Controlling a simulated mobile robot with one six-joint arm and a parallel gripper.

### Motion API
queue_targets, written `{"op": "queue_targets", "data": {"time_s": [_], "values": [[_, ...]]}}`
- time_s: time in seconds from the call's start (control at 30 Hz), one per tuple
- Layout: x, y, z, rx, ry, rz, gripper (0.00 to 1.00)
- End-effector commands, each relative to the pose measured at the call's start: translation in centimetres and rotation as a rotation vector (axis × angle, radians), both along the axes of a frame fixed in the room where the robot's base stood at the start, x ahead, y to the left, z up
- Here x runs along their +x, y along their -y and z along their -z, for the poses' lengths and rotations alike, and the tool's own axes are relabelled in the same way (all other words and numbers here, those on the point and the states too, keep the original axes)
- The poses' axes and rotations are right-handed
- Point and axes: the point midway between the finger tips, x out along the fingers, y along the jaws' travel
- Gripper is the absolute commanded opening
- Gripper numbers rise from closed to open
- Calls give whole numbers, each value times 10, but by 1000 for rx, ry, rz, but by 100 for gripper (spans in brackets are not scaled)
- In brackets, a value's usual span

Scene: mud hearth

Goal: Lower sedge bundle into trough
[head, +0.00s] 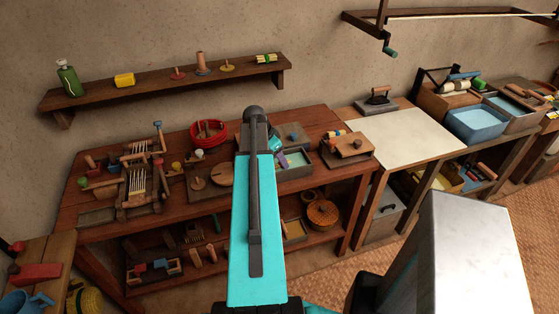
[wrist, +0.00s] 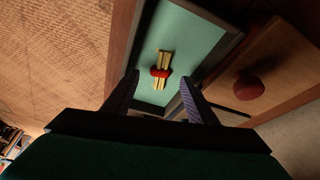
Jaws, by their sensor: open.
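In the wrist view the sedge bundle (wrist: 161,70), pale yellow stalks with a red tie, is inside the green-floored trough (wrist: 190,40). It appears to lie on the trough's floor. My gripper (wrist: 160,84) is open, with one dark finger on either side below the bundle in the picture and a visible gap to it. In the head view the trough (head: 300,172) is on the long wooden bench, partly hidden by my arm. My gripper (head: 281,157) is over it, mostly hidden, and the bundle cannot be made out there.
A wooden block with a round knob (wrist: 249,88) stands beside the trough; it also shows in the head view (head: 347,147). A pale worktop (head: 410,135) to the right is mostly clear.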

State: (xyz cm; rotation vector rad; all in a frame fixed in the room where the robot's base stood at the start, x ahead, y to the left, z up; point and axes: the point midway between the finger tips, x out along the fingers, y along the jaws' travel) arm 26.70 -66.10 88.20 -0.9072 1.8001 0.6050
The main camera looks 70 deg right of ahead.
Motion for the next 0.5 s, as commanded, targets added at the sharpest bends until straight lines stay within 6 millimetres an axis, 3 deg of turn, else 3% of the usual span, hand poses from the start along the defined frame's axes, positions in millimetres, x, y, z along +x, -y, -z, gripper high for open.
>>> {"op": "queue_targets", "data": {"time_s": [0.5], "values": [[13,-17,-49,-2,1,-1,52]]}}
